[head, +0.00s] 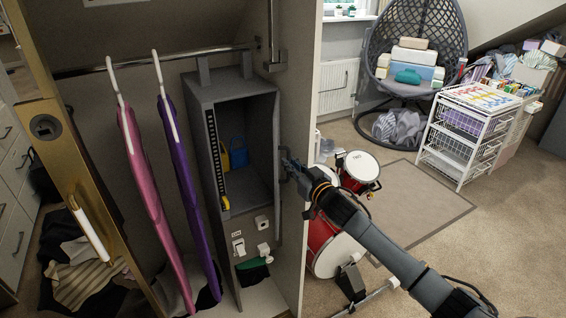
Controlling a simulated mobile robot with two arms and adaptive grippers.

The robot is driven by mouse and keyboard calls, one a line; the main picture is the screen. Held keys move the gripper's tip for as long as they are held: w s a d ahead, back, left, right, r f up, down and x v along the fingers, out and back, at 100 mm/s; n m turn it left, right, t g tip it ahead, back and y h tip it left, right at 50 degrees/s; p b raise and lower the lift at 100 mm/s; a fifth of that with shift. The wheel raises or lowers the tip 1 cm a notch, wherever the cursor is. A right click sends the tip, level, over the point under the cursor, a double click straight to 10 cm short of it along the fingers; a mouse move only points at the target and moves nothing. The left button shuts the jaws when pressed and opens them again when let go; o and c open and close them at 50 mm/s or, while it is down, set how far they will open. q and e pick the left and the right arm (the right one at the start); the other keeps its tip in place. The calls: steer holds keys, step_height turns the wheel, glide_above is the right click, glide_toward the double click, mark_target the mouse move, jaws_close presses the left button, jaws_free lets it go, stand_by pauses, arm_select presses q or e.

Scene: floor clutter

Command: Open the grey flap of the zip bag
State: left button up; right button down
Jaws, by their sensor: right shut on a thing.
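The grey zip bag (200,120) hangs by two straps from the rail inside an open wardrobe. Its upper front is open, with a zip strip down the left edge of the opening. A blue thing (238,153) and a yellow thing (223,155) show inside. The grey flap (280,205) stands out at the bag's right side, seen nearly edge-on. My right gripper (288,167) is shut at the flap's outer edge, by a small dark loop there; its fingertips are small and partly hard to make out. My left gripper is out of view.
Pink (145,190) and purple (185,180) garments hang left of the bag. The wardrobe's pale side panel (308,90) stands close to my right gripper. A rug (420,200) lies clear beyond.

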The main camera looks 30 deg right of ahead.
steer(key=shift+d+r, duration=0.45)
steer(key=shift+d, duration=0.15)
steer(key=c, duration=1.7)
jaws_free()
steer(key=shift+w, duration=0.1)
steer(key=shift+c, duration=0.2)
steer(key=shift+o, duration=0.9)
steer(key=shift+w+a+f, duration=0.15)
steer(key=shift+w+f, duration=0.05)
steer(key=s+d, duration=0.1)
steer(key=s, duration=1)
steer(key=shift+s+f, duration=0.25)
steer(key=shift+c, duration=0.3)
